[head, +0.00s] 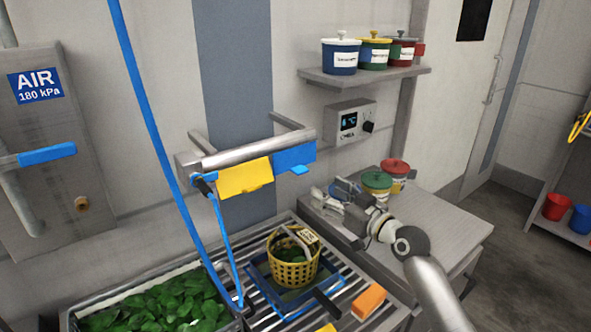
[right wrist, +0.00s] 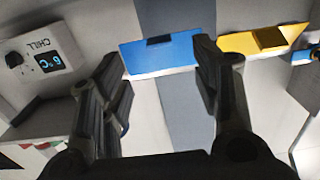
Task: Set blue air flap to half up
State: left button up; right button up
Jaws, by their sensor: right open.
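The blue air flap (head: 293,156) hangs under the right end of a grey metal bar on the wall, beside a yellow flap (head: 243,178). It has a small tab at its lower edge; its exact tilt is hard to tell. My right gripper (head: 338,190) is below and to the right of the blue flap, apart from it. In the right wrist view, which is upside down, the open right gripper (right wrist: 158,85) has nothing between its fingers, and the blue flap (right wrist: 160,57) shows beyond the fingertips. My left gripper is not in view.
A yellow basket (head: 292,270) stands on the slatted rack below the flaps. A bin of green leaves (head: 160,308) is at lower left. Red and green lidded pots (head: 377,184) stand on the counter near my gripper. A blue hose (head: 150,110) runs down at left. A chill control box (head: 352,122) is on the wall.

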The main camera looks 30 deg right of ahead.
aim_at(304, 172)
jog(key=w, duration=0.3)
jog(key=w+p, duration=0.1)
jog(key=w, duration=0.2)
jog(key=w+r+p, duration=0.1)
jog(key=w, duration=0.1)
jog(key=shift+w+a, duration=0.15)
jog(key=shift+w, duration=0.25)
jog(key=shift+w+p, duration=0.25)
jog(key=shift+p, duration=0.05)
jog(key=shift+w+a+f, duration=0.1)
jog(key=shift+w, duration=0.3)
jog(key=shift+c, duration=0.7)
grip_shut()
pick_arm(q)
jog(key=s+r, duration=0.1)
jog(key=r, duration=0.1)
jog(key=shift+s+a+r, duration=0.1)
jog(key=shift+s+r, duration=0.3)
